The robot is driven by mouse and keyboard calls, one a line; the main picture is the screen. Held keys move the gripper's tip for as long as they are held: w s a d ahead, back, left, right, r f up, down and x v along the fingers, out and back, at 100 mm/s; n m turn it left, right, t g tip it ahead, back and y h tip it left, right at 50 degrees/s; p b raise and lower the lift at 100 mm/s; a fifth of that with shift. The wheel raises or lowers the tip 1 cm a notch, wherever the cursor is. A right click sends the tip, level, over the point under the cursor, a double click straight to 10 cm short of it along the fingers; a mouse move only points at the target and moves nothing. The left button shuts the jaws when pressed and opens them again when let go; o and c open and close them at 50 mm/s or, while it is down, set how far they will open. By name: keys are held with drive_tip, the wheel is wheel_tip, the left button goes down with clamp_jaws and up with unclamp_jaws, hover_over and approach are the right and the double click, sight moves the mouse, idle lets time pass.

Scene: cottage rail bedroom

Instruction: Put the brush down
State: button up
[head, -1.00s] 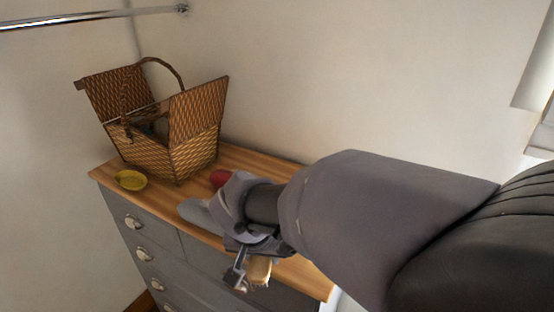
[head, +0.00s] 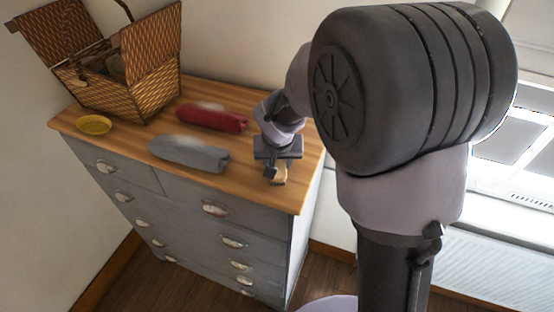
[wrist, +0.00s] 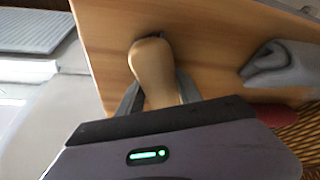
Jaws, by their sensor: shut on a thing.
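The brush (wrist: 152,62) shows a pale wooden, rounded handle in the wrist view, between the two fingers of my gripper (wrist: 158,94). My gripper is shut on it. In the head view my gripper (head: 276,170) points down over the right end of the wooden dresser top (head: 250,187), near its front edge. Only a small tan part of the brush (head: 280,177) shows there, and the rest is hidden by my gripper. I cannot tell whether the brush touches the top.
A grey rolled bundle (head: 190,154) and a red one (head: 212,118) lie left of my gripper. Bare wood lies between the grey bundle and my gripper. A window and radiator are at right.

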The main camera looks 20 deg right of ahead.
drive_tip(key=shift+f, duration=0.2)
drive_tip(key=o, duration=1.1)
drive_tip(key=shift+s+a, duration=0.1)
drive_tip(key=shift+o, duration=0.4)
drive_tip(key=shift+a, duration=0.1)
drive_tip(key=shift+d, duration=0.2)
drive_tip(key=shift+a, duration=0.1)
drive_tip(key=shift+f, duration=0.1)
